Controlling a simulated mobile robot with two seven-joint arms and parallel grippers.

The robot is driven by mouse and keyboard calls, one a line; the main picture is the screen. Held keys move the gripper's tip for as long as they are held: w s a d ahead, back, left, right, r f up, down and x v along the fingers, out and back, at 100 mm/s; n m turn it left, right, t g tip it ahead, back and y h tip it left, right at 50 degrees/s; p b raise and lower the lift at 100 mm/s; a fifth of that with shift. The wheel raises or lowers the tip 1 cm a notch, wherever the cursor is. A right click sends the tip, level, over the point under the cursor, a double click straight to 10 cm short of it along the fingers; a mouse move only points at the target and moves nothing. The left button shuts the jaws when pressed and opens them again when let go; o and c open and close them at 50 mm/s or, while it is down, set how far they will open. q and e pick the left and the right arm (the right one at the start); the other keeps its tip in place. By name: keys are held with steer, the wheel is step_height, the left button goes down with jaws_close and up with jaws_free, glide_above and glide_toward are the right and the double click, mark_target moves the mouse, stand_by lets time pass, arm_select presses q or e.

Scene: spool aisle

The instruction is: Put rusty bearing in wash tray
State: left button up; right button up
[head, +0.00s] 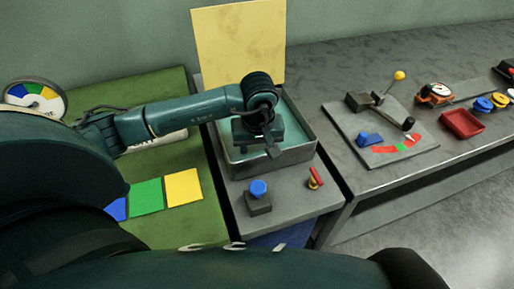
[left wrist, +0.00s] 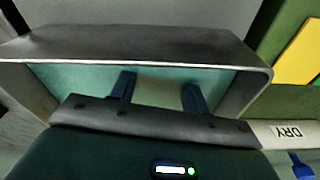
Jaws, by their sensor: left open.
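The wash tray (head: 290,160) is a grey box with a teal inside, near the middle of the head view. Its wall (left wrist: 150,46) fills much of the left wrist view. My left gripper (head: 268,148) is over the tray. In the left wrist view its two fingers (left wrist: 157,92) are apart and reach into or above the tray opening. No object shows between them. I cannot make out the rusty bearing in either view; part of the tray's inside is hidden by the gripper and wall. My right gripper is not in view.
A yellow board (head: 240,45) stands behind the tray. Left is a green mat (head: 200,222) with colour squares; right are a lever plate (head: 345,125) and a red bin (head: 462,125).

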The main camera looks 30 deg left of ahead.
arm_select(q)
steer(key=shift+r+p, duration=0.35)
step_height(320, 180, up, 12)
steer(key=s+b, duration=0.1)
steer(key=shift+d+f, duration=0.2)
steer(key=shift+d, duration=0.25)
steer(key=shift+s, duration=0.1)
